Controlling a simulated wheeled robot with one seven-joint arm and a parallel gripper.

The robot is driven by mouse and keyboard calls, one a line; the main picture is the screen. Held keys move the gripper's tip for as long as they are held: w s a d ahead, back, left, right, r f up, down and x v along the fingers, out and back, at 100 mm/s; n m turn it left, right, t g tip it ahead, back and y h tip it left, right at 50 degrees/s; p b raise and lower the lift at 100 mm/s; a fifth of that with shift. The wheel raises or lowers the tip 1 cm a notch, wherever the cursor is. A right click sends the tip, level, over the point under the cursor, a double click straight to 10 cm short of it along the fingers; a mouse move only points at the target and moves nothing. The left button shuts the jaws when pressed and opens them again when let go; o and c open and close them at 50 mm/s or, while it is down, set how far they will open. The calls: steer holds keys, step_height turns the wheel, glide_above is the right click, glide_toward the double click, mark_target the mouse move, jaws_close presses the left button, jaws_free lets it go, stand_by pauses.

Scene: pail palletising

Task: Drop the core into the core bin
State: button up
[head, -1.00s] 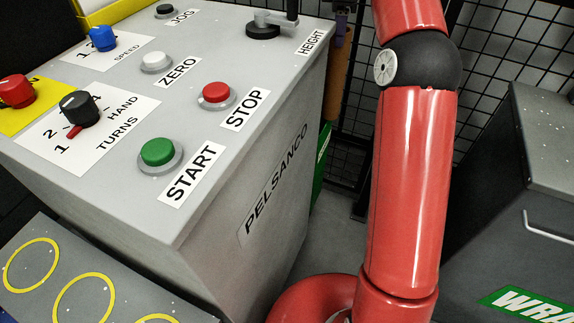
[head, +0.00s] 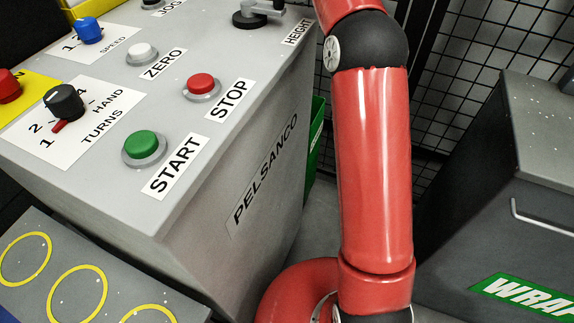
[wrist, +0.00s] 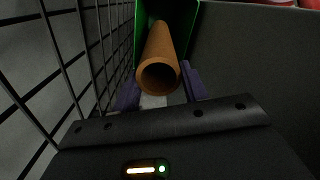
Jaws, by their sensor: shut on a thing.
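The core is a brown cardboard tube (wrist: 158,48). In the wrist view its open near end faces the camera and its far part lies between the green walls of the core bin (wrist: 140,40). I cannot tell how deep it reaches. My gripper (wrist: 160,88) has purple fingers on both sides of the tube and is shut on it. In the head view a strip of the green bin (head: 316,125) shows behind the grey console. The gripper and core are not visible in the head view.
The grey PELSANCO console (head: 200,215) with buttons stands left of my red arm. Black wire fencing (head: 475,50) runs behind, close on the left in the wrist view (wrist: 70,60). A dark grey cabinet (head: 490,190) stands at the right.

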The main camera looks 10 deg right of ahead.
steer(key=shift+f, duration=0.45)
steer(key=o, duration=1.4)
steer(key=shift+c, duration=0.2)
steer(key=shift+r, duration=0.1)
step_height(320, 180, up, 8)
steer(key=shift+f, duration=0.2)
